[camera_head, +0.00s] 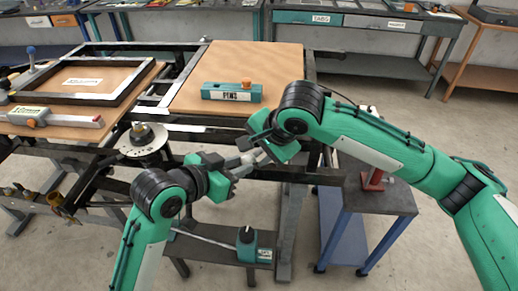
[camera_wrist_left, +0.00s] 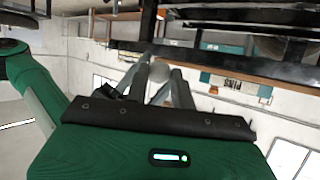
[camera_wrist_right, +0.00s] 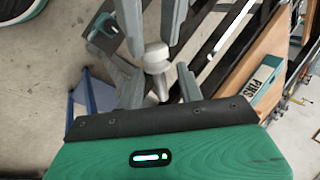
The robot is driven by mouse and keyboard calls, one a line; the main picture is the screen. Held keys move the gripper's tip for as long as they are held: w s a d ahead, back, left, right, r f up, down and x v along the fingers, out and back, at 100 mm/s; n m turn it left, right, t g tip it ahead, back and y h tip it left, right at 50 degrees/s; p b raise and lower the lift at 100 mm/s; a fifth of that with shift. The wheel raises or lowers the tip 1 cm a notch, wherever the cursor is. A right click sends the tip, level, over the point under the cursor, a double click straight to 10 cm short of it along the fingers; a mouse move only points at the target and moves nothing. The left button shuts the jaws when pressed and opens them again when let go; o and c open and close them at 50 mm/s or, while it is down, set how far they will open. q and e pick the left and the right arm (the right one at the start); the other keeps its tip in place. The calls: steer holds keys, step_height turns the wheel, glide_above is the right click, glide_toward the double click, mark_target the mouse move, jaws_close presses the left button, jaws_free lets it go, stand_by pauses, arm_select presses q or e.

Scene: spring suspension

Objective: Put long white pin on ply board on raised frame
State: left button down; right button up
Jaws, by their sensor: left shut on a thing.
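A whitish pin (camera_wrist_right: 157,55) with a round collar is between my two grippers. My left gripper (camera_head: 238,165) is shut on the pin; its fingers also show in the left wrist view (camera_wrist_left: 160,88). My right gripper (camera_head: 262,152) faces it closely. In the right wrist view its fingers (camera_wrist_right: 158,85) stand apart on either side of the pin's near end, with gaps visible. The pin's length is largely hidden by the fingers. The ply board (camera_head: 285,60) on the raised frame lies behind the grippers and carries a teal block labelled PINS (camera_head: 231,92).
A second board (camera_head: 140,75) with a dark rectangular frame lies at left. A round metal mount (camera_head: 143,140) sits on the black frame's front. A lower shelf holds a teal block (camera_head: 254,247). A small blue-legged table (camera_head: 385,200) stands at right. Much of the ply board is bare.

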jaws_close()
arm_select(q)
steer(key=c, duration=1.1)
jaws_free()
